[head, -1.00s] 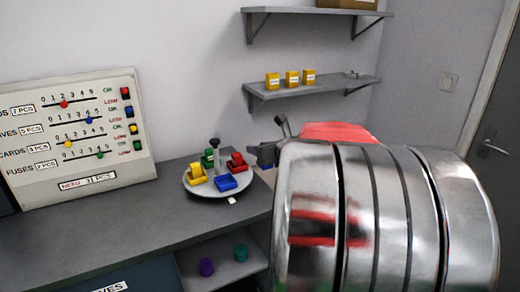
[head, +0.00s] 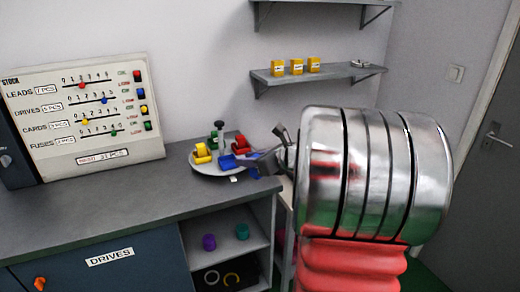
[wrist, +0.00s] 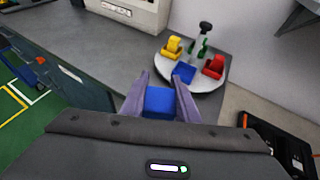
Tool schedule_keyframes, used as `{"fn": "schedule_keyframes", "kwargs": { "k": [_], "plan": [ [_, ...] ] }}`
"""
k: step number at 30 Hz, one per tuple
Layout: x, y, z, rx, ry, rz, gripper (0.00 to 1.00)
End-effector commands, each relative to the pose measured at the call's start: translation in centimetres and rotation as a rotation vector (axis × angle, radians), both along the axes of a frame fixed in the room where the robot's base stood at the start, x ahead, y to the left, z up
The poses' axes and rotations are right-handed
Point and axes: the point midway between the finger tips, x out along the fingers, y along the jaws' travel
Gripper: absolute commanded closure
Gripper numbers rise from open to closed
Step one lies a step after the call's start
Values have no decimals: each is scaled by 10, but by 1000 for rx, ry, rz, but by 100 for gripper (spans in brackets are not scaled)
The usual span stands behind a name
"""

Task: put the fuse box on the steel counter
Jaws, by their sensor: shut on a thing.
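My gripper (wrist: 160,92) is shut on a blue box (wrist: 159,102), which shows between the two fingers in the wrist view. No label on the box can be read, so I cannot tell whether it is the fuse box. In the head view my gripper (head: 262,164) is at the right end of the grey counter (head: 110,212), close to the round turntable. My arm hides part of it there. The counter top also shows in the wrist view (wrist: 100,50).
The turntable (head: 208,171) holds yellow, red, green and blue bins around a post. A stock board (head: 85,115) stands at the counter's back left. Yellow boxes (head: 296,67) sit on a wall shelf (head: 280,77). The counter's front middle is clear.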

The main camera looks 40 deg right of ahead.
Motion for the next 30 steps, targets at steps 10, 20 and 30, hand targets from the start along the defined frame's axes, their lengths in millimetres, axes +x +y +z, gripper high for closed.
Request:
{"fn": "schedule_keyframes", "kwargs": {
  "k": [10,20,30],
  "plan": [
    [29,88,-80,15,9,312,95],
    [37,208,-177,29,-11,622,95],
    [20,303,-250,28,-23,811,95]
  ]
}}
